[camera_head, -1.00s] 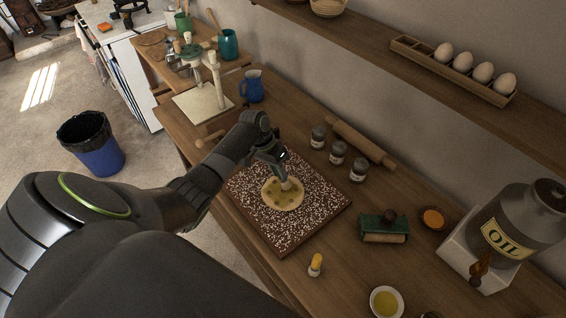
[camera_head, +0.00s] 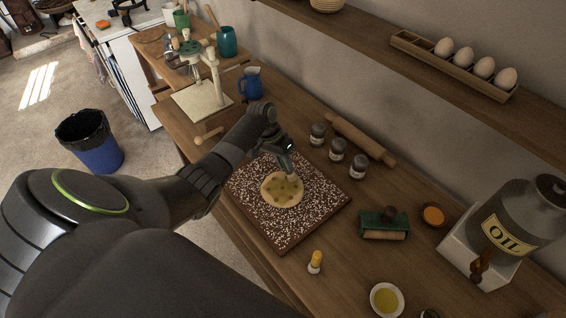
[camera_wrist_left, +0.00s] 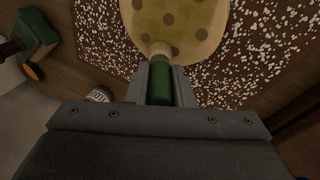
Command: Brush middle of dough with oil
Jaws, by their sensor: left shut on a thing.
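The dough (camera_head: 276,198) is a flat, pale yellow disc with several darker spots, lying on a brown board (camera_head: 284,236) speckled with white. It also shows in the left wrist view (camera_wrist_left: 195,30). My left gripper (camera_head: 284,156) is shut on a brush with a green handle (camera_wrist_left: 160,83). The brush's pale tip (camera_wrist_left: 160,51) is over the dough's edge in the wrist view; I cannot tell if it touches. In the head view the brush is at the dough's far edge. A white bowl of yellow oil (camera_head: 386,300) stands at the table's front. My right gripper is not in view.
A green-and-wood tool (camera_head: 384,226), a small yellow-topped item (camera_head: 315,262) and the OIL can (camera_head: 512,228) are to the right. A blue jug (camera_head: 250,84) stands at the back left.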

